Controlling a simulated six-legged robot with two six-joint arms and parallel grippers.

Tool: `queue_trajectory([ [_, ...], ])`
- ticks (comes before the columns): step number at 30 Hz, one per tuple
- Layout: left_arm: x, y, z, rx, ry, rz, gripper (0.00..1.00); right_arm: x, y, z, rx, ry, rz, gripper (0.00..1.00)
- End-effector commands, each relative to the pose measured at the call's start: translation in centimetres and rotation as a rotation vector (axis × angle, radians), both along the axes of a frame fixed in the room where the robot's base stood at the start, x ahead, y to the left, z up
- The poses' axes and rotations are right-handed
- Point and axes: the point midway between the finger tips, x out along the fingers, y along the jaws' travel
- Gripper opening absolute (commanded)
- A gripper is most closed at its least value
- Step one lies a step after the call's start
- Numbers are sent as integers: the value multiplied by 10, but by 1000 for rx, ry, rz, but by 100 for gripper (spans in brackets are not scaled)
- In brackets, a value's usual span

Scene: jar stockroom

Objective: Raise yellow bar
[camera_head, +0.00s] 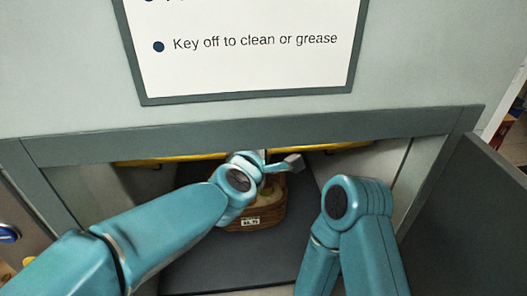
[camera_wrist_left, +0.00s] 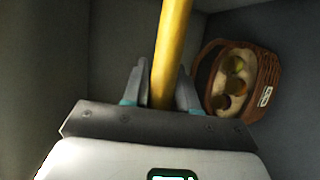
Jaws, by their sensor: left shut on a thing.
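The yellow bar (camera_head: 190,158) runs left to right under the top edge of a grey opening in the head view, partly hidden by that edge and my left wrist. In the left wrist view the yellow bar (camera_wrist_left: 172,40) passes between the fingers of my left gripper (camera_wrist_left: 163,82), which is shut on it. In the head view my left gripper (camera_head: 265,158) is at the bar's middle, its fingertips hidden. My right arm is bent at the lower right, and its gripper is out of view.
A brown basket (camera_head: 258,224) holding several round yellowish things stands inside the opening, below and behind my left wrist. It also shows in the left wrist view (camera_wrist_left: 268,80). A framed sign (camera_head: 240,55) is on the panel above. A dark panel (camera_head: 470,220) stands at the right.

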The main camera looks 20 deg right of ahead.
Motion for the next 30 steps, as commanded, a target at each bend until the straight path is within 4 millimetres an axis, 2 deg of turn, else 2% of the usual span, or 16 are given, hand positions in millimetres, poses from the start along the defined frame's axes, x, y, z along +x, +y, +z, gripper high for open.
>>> queue_trajectory([
  [7, 7, -1, 13, 0, 2, 0, 0, 0, 0, 11, 0, 0, 0, 43],
  [23, 9, -1, 14, 3, 2, -1, 0, 0, 0, 12, 0, 0, 0, 43],
  [24, 9, -1, 14, 3, 2, -1, 41, 0, 0, 12, 0, 0, 0, 43],
  [25, 9, -1, 14, 3, 2, -1, 48, 0, 0, 12, 0, 0, 0, 43],
  [30, 10, -2, 14, 1, 2, 0, 48, 0, 0, 12, 0, 0, 0, 43],
])
